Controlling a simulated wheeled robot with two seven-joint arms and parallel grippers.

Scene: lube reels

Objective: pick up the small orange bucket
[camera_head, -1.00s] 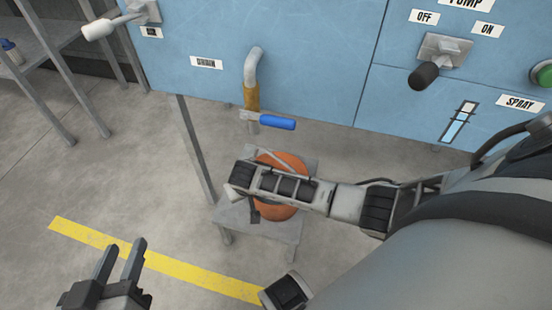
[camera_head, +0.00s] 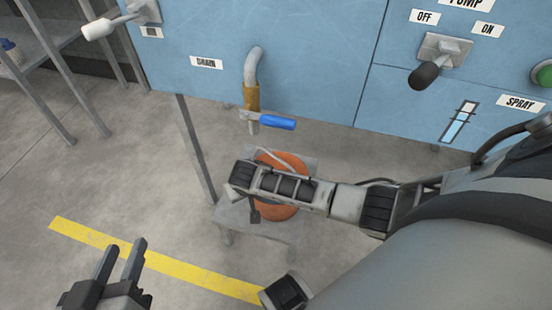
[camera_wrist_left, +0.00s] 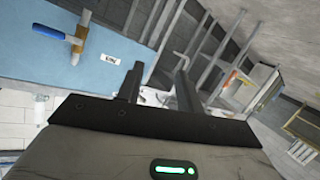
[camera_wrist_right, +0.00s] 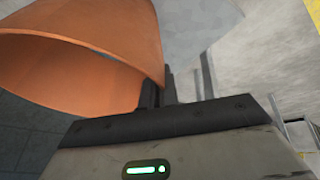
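The small orange bucket (camera_head: 285,211) is at a small grey stand (camera_head: 232,213) below the drain pipe. My right arm covers its middle in the head view. In the right wrist view the bucket (camera_wrist_right: 90,45) is large and close, its opening facing left. My right gripper (camera_wrist_right: 162,88) has its fingers close together at the bucket's rim, which seems pinched between them. I cannot tell whether the bucket touches the stand. My left gripper (camera_head: 122,262) is open and empty at the lower left, far from the bucket; its parted fingers also show in the left wrist view (camera_wrist_left: 158,82).
The blue machine (camera_head: 310,65) stands behind the bucket. Its drain pipe (camera_head: 252,85) with a blue-handled valve (camera_head: 277,122) hangs just above. A lever (camera_head: 425,75) sticks out at right. Metal shelving (camera_head: 50,70) is at the far left. Floor around the yellow line (camera_head: 150,262) is clear.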

